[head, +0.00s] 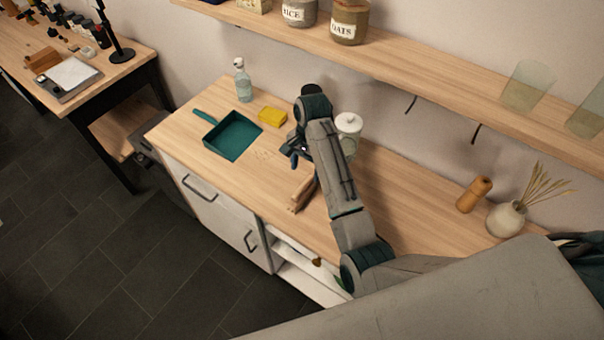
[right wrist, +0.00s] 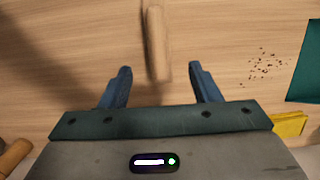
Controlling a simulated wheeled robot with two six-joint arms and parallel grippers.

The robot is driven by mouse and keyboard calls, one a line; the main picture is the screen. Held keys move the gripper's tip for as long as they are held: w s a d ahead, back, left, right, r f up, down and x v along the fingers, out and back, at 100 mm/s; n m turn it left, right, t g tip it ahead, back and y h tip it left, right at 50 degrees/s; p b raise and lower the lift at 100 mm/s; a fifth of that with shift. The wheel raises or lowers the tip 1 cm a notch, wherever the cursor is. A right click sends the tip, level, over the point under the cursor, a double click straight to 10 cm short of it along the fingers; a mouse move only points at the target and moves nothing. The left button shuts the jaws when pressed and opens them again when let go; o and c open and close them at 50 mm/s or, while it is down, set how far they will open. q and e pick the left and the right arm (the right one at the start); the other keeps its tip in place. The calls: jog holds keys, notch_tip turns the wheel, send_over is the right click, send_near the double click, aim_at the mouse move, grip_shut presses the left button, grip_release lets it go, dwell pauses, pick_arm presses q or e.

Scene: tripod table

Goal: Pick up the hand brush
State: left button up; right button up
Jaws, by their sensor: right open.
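The hand brush (head: 302,191) lies on the wooden counter, partly hidden behind my right arm in the head view. In the right wrist view the wooden brush (right wrist: 156,42) points down between the two blue fingers, its end level with the fingertips. My right gripper (head: 294,158) is above the counter, just beyond the brush in the head view. Its fingers stand wide apart in the right wrist view (right wrist: 160,72), with visible space on both sides of the brush; nothing is gripped. The height gap is hard to tell. My left gripper is not in view.
A green dustpan (head: 233,136), crumbs (head: 264,154), a yellow sponge (head: 272,117) and a clear bottle (head: 242,80) are left of my arm. A white-lidded jar (head: 348,124) stands close behind it. A shelf (head: 420,75) overhangs the back. Right of my arm the counter is mostly clear.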

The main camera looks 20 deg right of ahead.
aim_at(303, 185)
jog(key=shift+w+f+b, duration=0.2)
jog(key=shift+f+b, duration=0.1)
jog(key=shift+f, duration=0.15)
jog(key=shift+s+a+f+b, duration=0.15)
jog(key=shift+f+b, duration=0.25)
jog(key=shift+f, duration=0.2)
jog(key=shift+s+a+f+p, duration=0.2)
jog(key=shift+s+f, duration=0.15)
jog(key=shift+f, duration=0.15)
jog(key=shift+s+a+f+p, duration=0.15)
jog(key=shift+s+f+p, duration=0.05)
jog(key=shift+s+f, duration=0.2)
jog(key=shift+f, duration=0.35)
jog(key=f+p, duration=0.2)
jog(key=f, duration=0.2)
jog(key=shift+a+f+p, duration=0.15)
jog(key=shift+a+p, duration=0.1)
jog(key=shift+p, duration=0.15)
jog(key=shift+f, duration=0.45)
jog(key=c, duration=1.1)
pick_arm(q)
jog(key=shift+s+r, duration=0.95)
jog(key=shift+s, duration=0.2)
